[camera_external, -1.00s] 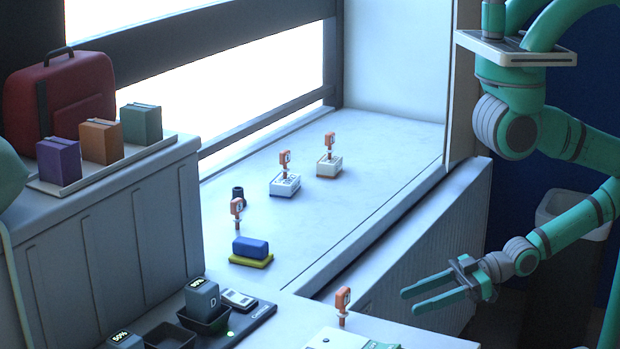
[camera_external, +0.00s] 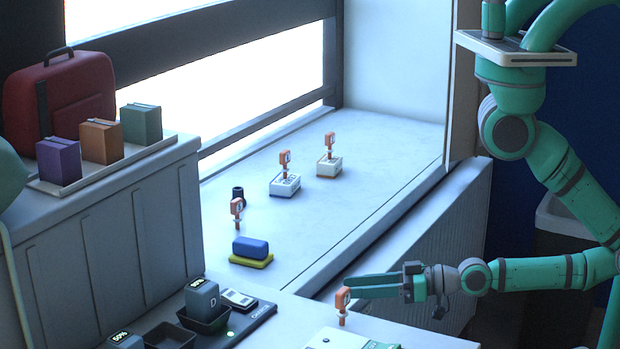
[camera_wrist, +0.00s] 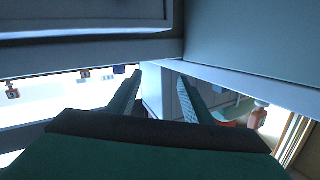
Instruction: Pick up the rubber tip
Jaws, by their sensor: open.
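A small dark cylindrical piece (camera_external: 238,196), which looks like the rubber tip, stands upright on the pale window ledge (camera_external: 385,150), just behind an orange tag on a short post (camera_external: 237,212). My gripper (camera_external: 347,287) is open and empty. It is level, with its fingers pointing left, well to the right of the dark piece and nearer the camera. In the external view the fingers overlap another orange tag (camera_external: 342,300); I cannot tell if they touch. In the wrist view my open fingers (camera_wrist: 161,82) have nothing between them. I cannot make out the dark piece there for certain.
A blue block (camera_external: 250,246) on a yellow base and two white boxes (camera_external: 285,187) (camera_external: 329,168) with orange tags stand on the ledge. A grey cabinet (camera_external: 110,225) carries a red case (camera_external: 60,95). A black charger (camera_external: 250,318) lies on the counter in front.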

